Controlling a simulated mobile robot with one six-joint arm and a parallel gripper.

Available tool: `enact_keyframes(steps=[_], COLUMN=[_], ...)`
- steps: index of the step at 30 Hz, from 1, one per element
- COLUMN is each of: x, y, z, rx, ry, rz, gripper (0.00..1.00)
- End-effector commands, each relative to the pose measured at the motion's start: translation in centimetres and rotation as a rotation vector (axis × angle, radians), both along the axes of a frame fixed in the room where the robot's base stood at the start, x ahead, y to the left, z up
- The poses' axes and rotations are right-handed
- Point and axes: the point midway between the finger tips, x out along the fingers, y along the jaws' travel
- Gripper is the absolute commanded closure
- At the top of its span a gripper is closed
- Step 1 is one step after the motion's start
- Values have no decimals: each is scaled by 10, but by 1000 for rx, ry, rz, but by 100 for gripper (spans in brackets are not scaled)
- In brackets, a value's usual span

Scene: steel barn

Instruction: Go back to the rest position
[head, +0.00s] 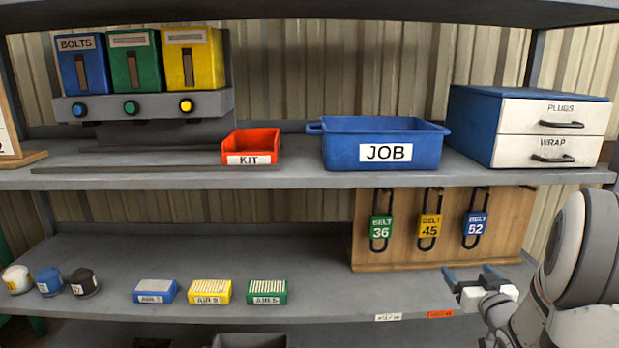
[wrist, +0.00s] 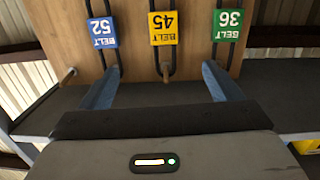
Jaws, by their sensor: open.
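My gripper (head: 474,275) is at the lower right in the head view, in front of the lower shelf and below the belt board. Its two blue fingers are spread apart with nothing between them. In the wrist view my gripper (wrist: 160,88) points at the wooden belt board (wrist: 190,52), which appears upside down. The belts tagged 52 (wrist: 102,32), 45 (wrist: 163,28) and 36 (wrist: 227,24) hang on the board beyond the fingertips. In the head view the belts 36 (head: 381,228), 45 (head: 429,226) and 52 (head: 475,224) all hang on pegs.
The upper shelf holds a blue JOB bin (head: 340,158), a red KIT bin (head: 250,146), a drawer unit (head: 470,125) and the bolts dispenser (head: 145,105). Filter boxes (head: 210,292) and small round cans (head: 48,283) stand on the lower shelf. The lower shelf's middle (head: 320,280) is clear.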

Motion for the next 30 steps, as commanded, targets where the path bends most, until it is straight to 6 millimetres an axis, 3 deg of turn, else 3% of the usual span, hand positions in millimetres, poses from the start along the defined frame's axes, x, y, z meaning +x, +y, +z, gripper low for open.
enact_keyframes(steps=[1, 11, 17, 23, 30], x=[1, -3, -25, -79, -173], y=[6, 28, 54, 99, 165], z=[11, 52, 99, 151, 206], rx=[-8, -51, -71, -59, -14], ry=[17, 196, 385, 658, 1005], rz=[-3, -82, -147, -189, -129], gripper=[15, 15, 15, 15, 15])
